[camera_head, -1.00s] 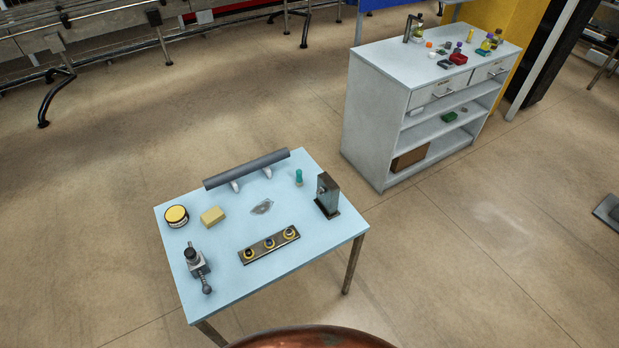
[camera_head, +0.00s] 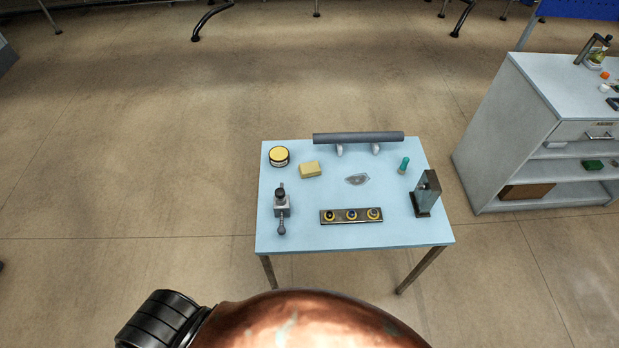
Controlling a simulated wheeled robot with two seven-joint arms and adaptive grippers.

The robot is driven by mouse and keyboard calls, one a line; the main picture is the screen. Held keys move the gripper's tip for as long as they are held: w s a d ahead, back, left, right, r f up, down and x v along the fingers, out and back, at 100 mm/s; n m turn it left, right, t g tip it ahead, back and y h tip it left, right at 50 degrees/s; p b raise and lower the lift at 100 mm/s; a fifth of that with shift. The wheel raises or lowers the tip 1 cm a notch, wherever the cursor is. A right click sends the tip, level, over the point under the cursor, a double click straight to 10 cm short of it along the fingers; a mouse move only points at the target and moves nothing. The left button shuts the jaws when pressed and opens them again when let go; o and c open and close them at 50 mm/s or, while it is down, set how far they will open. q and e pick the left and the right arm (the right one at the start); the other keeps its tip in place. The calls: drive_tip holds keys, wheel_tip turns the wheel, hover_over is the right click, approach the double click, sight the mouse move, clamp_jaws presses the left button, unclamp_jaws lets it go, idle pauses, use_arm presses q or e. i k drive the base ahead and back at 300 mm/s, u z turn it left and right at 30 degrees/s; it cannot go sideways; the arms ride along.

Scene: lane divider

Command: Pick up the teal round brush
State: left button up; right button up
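The teal round brush (camera_head: 404,165) is small and stands on the light blue table (camera_head: 300,236), near its right back part. It is just behind a dark metal block-shaped device (camera_head: 426,193) and to the right of a grey patch (camera_head: 357,180) on the tabletop. Neither of my grippers shows in the head view, so I cannot see whether they are open or shut. Nothing touches the brush.
The table also holds a grey roller (camera_head: 358,138), a yellow-lidded tin (camera_head: 279,156), a yellow sponge-like block (camera_head: 310,169), a valve-like fitting (camera_head: 282,207) and a strip with three rings (camera_head: 351,216). A grey cabinet (camera_head: 485,150) stands at right. Floor around is clear.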

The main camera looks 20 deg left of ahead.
sight(404, 168)
drive_tip(key=z, duration=0.6)
drive_tip(key=i, duration=0.6)
drive_tip(key=z, duration=0.4)
